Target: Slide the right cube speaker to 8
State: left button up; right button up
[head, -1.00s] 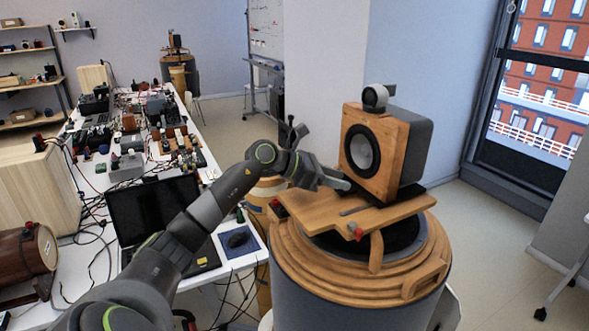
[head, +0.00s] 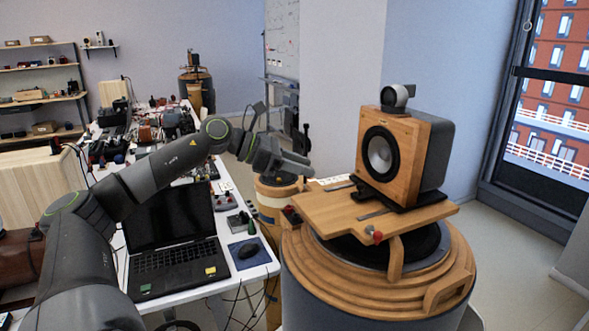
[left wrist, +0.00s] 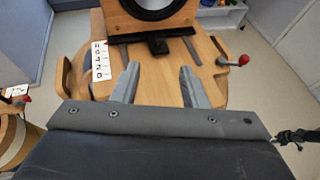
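The cube speaker (head: 395,160) has a wooden front, grey sides, a dark round cone and a small round unit on top. It stands upright on a black base on a wooden board (head: 350,222). In the left wrist view the speaker's lower front (left wrist: 125,22) shows at the top, with a black tab (left wrist: 158,43) below it. A white number strip (left wrist: 101,60) lies to its left; its digits are too small to read surely. My left gripper (head: 300,163) is left of the speaker, apart from it. Its fingers (left wrist: 160,86) are open and empty. My right gripper is not in view.
The board rests on a round wooden-topped drum (head: 375,295). A red knob (head: 378,237) sticks out at the board's front edge. A table (head: 205,283) with a laptop (head: 172,225) and clutter stands left. Another drum (head: 275,190) stands behind my gripper.

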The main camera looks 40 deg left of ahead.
pick_arm(q)
jog(key=shift+s+a+r, duration=0.3)
jog(key=shift+s+a, duration=0.1)
jog(key=shift+s, duration=0.05)
dwell(0.6)
